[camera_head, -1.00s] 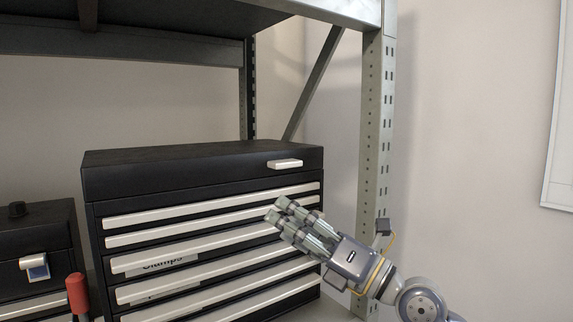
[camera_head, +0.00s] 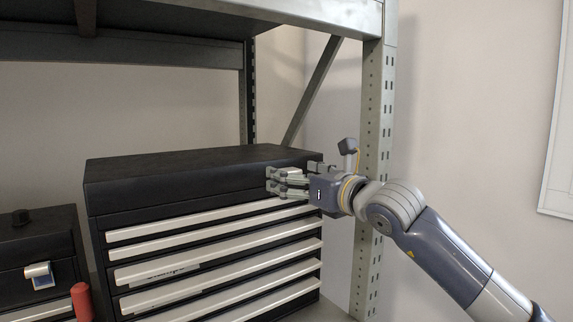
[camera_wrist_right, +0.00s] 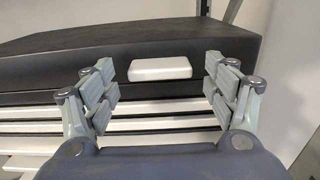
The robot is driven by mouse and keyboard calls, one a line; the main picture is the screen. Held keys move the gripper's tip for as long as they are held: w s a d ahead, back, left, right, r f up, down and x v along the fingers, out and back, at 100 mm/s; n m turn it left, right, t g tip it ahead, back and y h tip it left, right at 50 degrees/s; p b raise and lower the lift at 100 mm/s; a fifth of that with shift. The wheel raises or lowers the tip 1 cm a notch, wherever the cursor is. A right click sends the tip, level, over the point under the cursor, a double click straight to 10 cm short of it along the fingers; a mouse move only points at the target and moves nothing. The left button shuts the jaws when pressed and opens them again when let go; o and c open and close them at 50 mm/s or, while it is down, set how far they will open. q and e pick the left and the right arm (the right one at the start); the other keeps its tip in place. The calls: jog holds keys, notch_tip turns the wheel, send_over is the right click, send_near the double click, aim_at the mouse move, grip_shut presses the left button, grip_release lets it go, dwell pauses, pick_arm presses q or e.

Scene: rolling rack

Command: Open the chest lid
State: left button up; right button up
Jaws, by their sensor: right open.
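The black tool chest (camera_head: 150,205) stands on the shelf with its lid (camera_head: 190,170) shut, above several drawers with long pale handles. In the right wrist view, the white lid latch (camera_wrist_right: 160,68) on the front of the lid (camera_wrist_right: 60,68) lies between and a little beyond my fingers. My right gripper (camera_head: 270,183) is open at the right front of the lid; it hides the latch in the head view. In the right wrist view my right gripper (camera_wrist_right: 160,82) has its fingers spread on both sides of the latch, apart from it. My left gripper is not in view.
A second, smaller black chest (camera_head: 38,235) with a silver latch stands at the left. A red-handled tool (camera_head: 82,302) is in front of it. The rack's upright post (camera_head: 370,120) rises just right of the chest, and an upper shelf (camera_head: 180,20) spans above.

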aim_at(287, 170)
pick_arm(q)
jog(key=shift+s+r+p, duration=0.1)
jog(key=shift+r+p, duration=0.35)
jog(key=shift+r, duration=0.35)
pick_arm(e)
jog(key=shift+x, duration=1.55)
